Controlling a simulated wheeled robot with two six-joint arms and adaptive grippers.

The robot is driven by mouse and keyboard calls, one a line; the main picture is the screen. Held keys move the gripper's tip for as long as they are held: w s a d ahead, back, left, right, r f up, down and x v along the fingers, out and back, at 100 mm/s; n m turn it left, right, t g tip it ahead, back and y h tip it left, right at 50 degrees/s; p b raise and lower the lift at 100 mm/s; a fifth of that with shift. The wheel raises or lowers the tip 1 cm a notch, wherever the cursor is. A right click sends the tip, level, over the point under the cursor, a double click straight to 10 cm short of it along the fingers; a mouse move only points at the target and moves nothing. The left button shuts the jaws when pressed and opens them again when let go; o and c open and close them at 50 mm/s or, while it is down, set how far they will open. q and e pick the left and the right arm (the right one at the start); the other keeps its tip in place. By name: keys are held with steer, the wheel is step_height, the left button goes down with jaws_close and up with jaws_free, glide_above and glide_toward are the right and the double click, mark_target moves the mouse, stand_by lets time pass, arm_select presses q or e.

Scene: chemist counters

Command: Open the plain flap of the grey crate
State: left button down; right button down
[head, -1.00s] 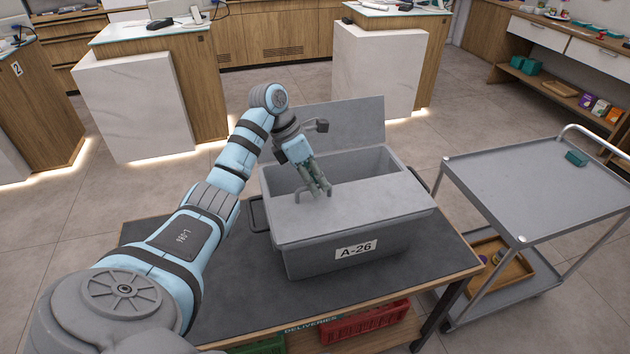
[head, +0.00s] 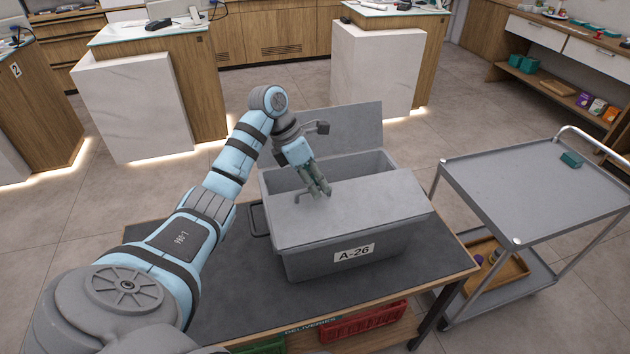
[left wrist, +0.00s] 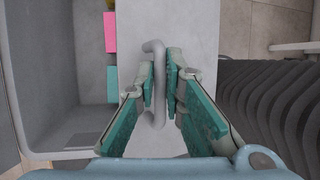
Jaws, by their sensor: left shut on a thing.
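The grey crate (head: 310,265), labelled A-26, stands on the dark-topped table. Its far flap (head: 335,130) stands raised at the back. Its near flap (head: 365,207) looks plain and lies over the front part of the opening, flat or nearly so. A bar handle (head: 298,196) sits on this flap near its left end. My left gripper (head: 322,188) is shut on the handle. In the left wrist view, the handle (left wrist: 155,60) passes between the fingers of the gripper (left wrist: 161,90). My right gripper is out of view.
Inside the crate, pink (left wrist: 110,32) and teal (left wrist: 112,85) items show beside the near flap's edge. A grey trolley (head: 530,195) stands to the right. Red (head: 362,322) and green crates sit under the table (head: 225,305). White counters stand behind, with open floor between.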

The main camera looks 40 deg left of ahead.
arm_select(q)
steer(key=shift+d+r, duration=0.2)
steer(key=shift+r, duration=0.25)
steer(key=shift+s+d, duration=0.1)
steer(key=shift+s, duration=0.05)
steer(key=shift+s+d+r+p, duration=0.25)
steer(key=shift+r+p, duration=0.3)
steer(key=shift+p, duration=0.35)
steer(key=shift+s+d+r+p, duration=0.2)
steer(key=shift+d+r+p, duration=0.1)
steer(key=shift+d+p, duration=0.1)
steer(key=shift+d, duration=0.1)
